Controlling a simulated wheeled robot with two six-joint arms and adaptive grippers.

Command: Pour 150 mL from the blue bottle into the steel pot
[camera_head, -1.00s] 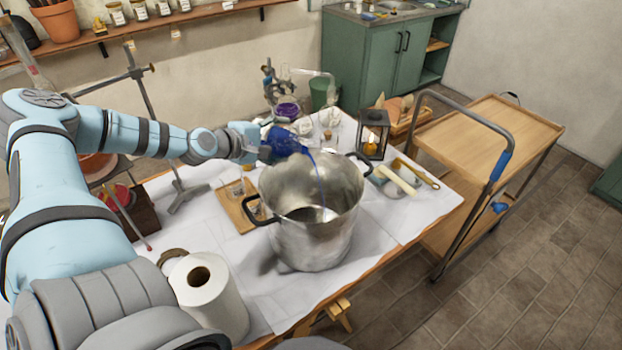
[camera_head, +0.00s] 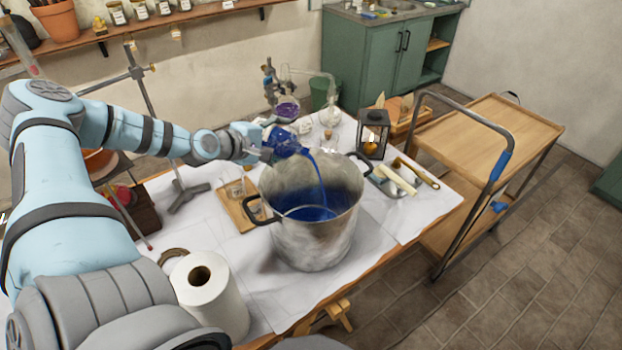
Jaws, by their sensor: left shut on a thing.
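The steel pot (camera_head: 318,244) stands upright on the white-covered table, with a black handle at each side. The blue bottle (camera_head: 283,143) is tilted above the pot's far rim, its mouth toward the pot. A thick blue stream (camera_head: 320,180) runs from it into the pot, and blue liquid (camera_head: 308,212) shows inside. My left gripper (camera_head: 262,143) is shut on the bottle, behind and above the pot's far left rim. The bottle partly hides the fingertips. My right gripper is not in view.
A paper roll (camera_head: 208,293) stands at the table's near left. A wooden board (camera_head: 238,213) with small glasses lies left of the pot. A black lantern (camera_head: 373,132) and a tray with tools (camera_head: 397,178) are to the right. A wooden cart (camera_head: 490,125) stands beyond.

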